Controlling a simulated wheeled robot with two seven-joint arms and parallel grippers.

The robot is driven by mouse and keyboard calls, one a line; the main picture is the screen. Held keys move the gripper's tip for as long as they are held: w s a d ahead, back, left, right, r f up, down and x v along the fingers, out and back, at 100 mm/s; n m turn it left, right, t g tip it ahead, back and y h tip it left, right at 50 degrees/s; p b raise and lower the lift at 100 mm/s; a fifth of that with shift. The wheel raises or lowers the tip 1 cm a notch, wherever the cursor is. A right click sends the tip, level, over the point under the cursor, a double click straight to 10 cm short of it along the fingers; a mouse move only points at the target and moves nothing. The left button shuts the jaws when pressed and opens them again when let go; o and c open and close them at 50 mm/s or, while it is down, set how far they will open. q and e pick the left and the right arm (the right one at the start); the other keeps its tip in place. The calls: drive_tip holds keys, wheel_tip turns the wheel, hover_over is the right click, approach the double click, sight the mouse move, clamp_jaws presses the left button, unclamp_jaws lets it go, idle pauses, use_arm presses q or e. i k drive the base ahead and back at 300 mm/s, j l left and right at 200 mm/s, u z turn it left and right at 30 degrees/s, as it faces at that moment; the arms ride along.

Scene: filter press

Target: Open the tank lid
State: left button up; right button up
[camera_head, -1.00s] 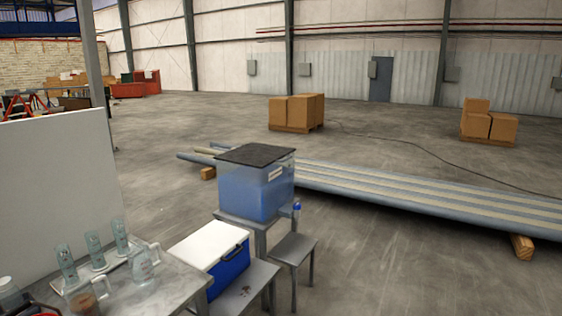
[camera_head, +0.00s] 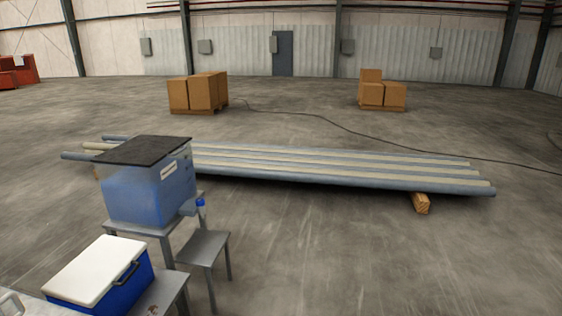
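The tank (camera_head: 133,198) is a clear box with blue liquid in it, standing on a grey metal stand left of the middle. Its lid (camera_head: 146,150) is a flat black sheet lying over the top, and it looks closed. A white label is on the tank's right side. A blue-capped spout (camera_head: 199,204) sticks out low on the right. Neither of my grippers is in view.
A blue cooler with a white lid (camera_head: 97,272) stands in front of the tank on a grey bench. A small grey stool (camera_head: 206,246) is right of the stand. Long pipes (camera_head: 330,170) lie behind. Open floor (camera_head: 370,260) is at right.

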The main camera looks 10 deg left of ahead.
sight(140, 150)
drive_tip(key=i+u, duration=0.1)
drive_tip(key=i, duration=1.6)
